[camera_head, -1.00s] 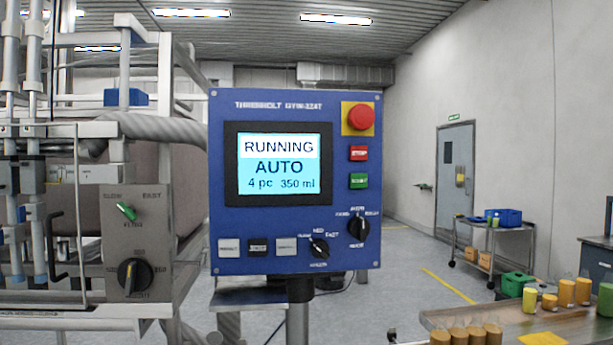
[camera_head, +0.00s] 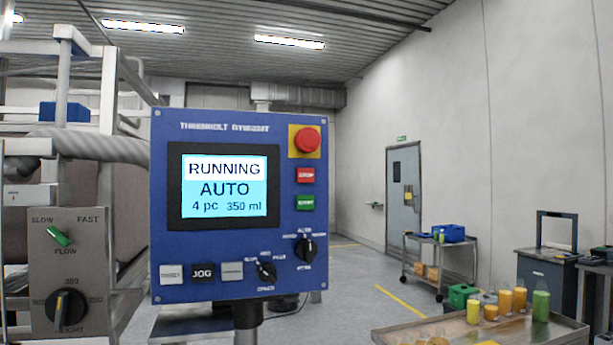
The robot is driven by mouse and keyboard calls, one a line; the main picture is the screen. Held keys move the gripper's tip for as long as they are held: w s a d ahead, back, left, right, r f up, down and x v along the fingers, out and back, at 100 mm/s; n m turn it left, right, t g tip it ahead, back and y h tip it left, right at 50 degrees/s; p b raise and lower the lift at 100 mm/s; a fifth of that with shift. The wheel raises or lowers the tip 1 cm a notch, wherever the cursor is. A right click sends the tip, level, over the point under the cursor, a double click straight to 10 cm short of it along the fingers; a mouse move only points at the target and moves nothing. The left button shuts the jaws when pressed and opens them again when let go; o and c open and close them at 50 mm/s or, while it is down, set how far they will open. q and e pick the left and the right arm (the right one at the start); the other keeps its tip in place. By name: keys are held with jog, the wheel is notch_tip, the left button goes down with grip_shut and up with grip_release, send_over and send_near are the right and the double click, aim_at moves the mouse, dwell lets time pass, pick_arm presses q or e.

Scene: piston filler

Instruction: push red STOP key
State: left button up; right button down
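The red STOP key (camera_head: 306,175) is a small rectangular key on the right side of the blue control panel (camera_head: 222,291). It sits below the round red mushroom button (camera_head: 306,140) on its yellow plate and above the green key (camera_head: 306,203). The panel's screen (camera_head: 224,187) reads RUNNING, AUTO, 4 pc, 350 ml. Neither of my grippers shows in the head view, and nothing covers the red key.
Rotary knobs (camera_head: 305,249) and a row of small keys (camera_head: 202,273) line the panel's lower part. A grey box with knobs (camera_head: 70,270) stands at left. A metal table (camera_head: 400,333) with bottles (camera_head: 504,300) is at lower right.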

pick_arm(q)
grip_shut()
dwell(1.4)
